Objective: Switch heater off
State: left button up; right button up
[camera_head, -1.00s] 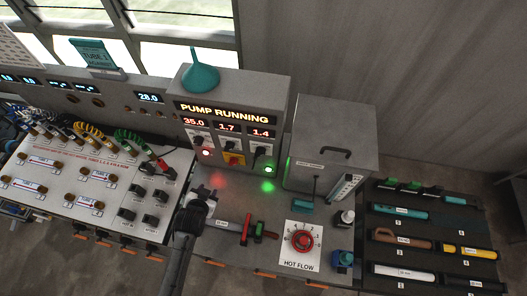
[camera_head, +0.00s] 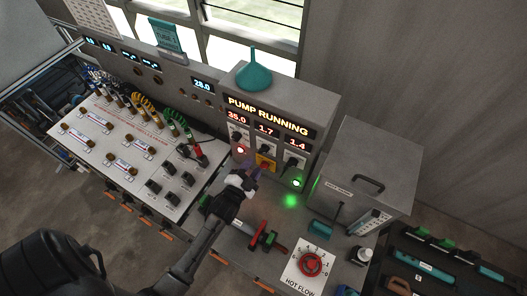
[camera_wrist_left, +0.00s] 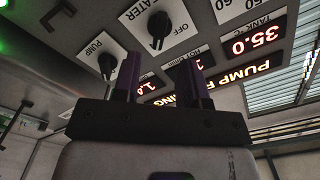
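The heater knob (camera_wrist_left: 158,25) is black and sits on a plate lettered HEATER and OFF in the left wrist view. In the head view I take it as the middle knob (camera_head: 265,148) of the grey control box (camera_head: 318,108). My left gripper (camera_head: 257,172) is just in front of the box, below its knobs. In the left wrist view its two purple fingers (camera_wrist_left: 158,68) stand apart with nothing between them. The heater knob lies beyond the tips, and the pump knob (camera_wrist_left: 106,64) is near the left finger. My right gripper is out of view.
A teal funnel (camera_head: 254,75) stands on top. A lidded grey tank (camera_head: 372,165) is to the right. The hot flow dial (camera_head: 310,263) lies on the bench in front.

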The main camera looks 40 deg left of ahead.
aim_at(262, 153)
pick_arm(q)
jog(key=b+x, duration=0.2)
jog(key=x, duration=0.4)
jog(key=shift+w, duration=0.4)
jog(key=shift+c, duration=0.3)
jog(key=c, duration=0.6)
grip_shut()
dwell(0.4)
